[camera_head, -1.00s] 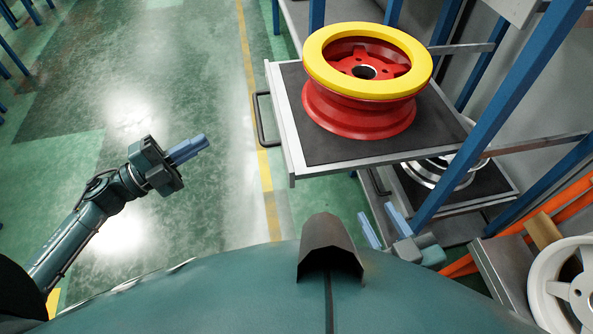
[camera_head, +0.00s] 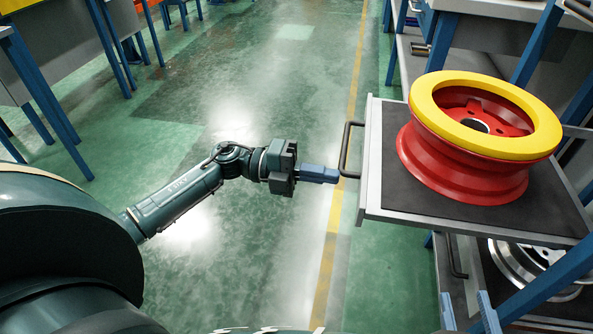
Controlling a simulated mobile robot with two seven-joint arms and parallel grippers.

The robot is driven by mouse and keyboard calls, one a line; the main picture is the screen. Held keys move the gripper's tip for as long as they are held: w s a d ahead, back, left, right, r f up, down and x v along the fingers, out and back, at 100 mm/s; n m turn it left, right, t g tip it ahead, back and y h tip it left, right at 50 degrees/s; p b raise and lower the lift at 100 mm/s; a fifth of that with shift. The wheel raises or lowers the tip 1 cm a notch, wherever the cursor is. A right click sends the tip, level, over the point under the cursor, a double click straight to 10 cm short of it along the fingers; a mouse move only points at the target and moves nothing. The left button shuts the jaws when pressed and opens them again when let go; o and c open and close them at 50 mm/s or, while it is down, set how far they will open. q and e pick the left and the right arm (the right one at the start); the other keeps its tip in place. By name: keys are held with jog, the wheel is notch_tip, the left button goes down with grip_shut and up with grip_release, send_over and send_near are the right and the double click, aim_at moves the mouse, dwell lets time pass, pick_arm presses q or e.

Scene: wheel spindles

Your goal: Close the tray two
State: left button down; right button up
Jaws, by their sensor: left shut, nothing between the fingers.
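A pulled-out tray (camera_head: 391,190) with a grey rim and dark mat sticks out of the rack at right. A red wheel (camera_head: 458,170) with a yellow ring (camera_head: 484,112) on top lies on it. The tray's dark handle (camera_head: 345,150) is on its left front. My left gripper (camera_head: 334,174) is shut and empty, its fingertips at the handle's lower end. I cannot tell whether they touch. My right gripper (camera_head: 467,312) is open at the bottom right, its fingers apart and empty, below the tray.
A lower tray (camera_head: 464,275) holds a silver wheel (camera_head: 525,270) beneath the pulled-out tray. Blue rack posts (camera_head: 540,45) stand at right. Green floor left of the tray is clear, with a yellow line (camera_head: 350,105). Tables with blue legs (camera_head: 110,45) stand at far left.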

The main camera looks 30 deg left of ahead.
aim_at(361, 181)
pick_arm(q)
jog(key=shift+x, duration=2)
jog(key=shift+d, duration=0.1)
